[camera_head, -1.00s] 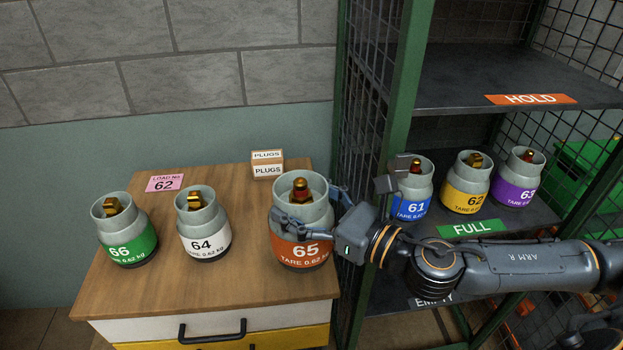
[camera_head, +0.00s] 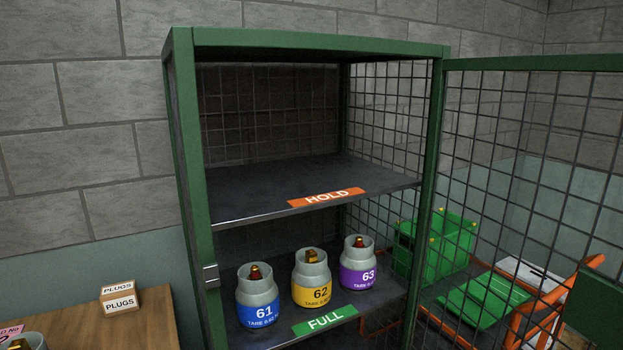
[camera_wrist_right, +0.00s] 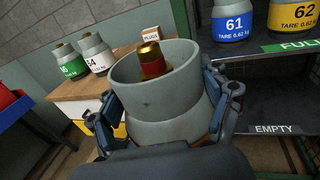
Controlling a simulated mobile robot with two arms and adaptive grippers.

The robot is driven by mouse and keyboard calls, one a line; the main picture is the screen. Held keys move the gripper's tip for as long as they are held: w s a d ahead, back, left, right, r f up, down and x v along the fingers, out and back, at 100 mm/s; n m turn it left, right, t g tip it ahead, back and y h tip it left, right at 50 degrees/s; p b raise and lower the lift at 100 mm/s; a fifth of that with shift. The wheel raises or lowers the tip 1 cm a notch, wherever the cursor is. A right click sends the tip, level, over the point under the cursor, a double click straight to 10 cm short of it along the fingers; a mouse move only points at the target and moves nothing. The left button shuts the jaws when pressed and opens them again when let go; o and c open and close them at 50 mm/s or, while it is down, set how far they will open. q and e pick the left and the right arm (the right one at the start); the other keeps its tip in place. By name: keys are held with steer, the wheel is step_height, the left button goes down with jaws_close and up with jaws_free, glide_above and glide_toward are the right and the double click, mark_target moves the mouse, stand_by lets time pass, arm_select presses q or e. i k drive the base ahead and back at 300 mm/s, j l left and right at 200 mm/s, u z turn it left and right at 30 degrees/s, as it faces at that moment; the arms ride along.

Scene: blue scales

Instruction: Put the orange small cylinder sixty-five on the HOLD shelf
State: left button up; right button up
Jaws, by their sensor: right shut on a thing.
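The small cylinder sixty-five (camera_wrist_right: 148,103) is grey, with a red and gold valve inside its collar. My right gripper (camera_wrist_right: 162,95) is shut around it in the wrist view, one finger on each side. It appears clear of the wooden worktop, in front of the cabinet. Neither gripper shows in the head view; my left gripper is in no view.
Cylinders 61 (camera_head: 258,297), 62 (camera_head: 311,280) and 63 (camera_head: 358,265) stand on the FULL shelf below. The rack's left post (camera_head: 187,190) and open mesh door (camera_head: 500,190) flank its front. A PLUGS box (camera_head: 121,298) and cylinders 66 (camera_wrist_right: 68,64) and 64 (camera_wrist_right: 95,55) stand on the worktop.

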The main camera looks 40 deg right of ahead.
mark_target(301, 189)
steer(key=i+z, duration=0.1)
steer(key=z, duration=0.25)
steer(key=j+z, duration=0.1)
steer(key=z, duration=0.3)
steer(key=i+j+z, duration=0.1)
steer(key=z, duration=0.25)
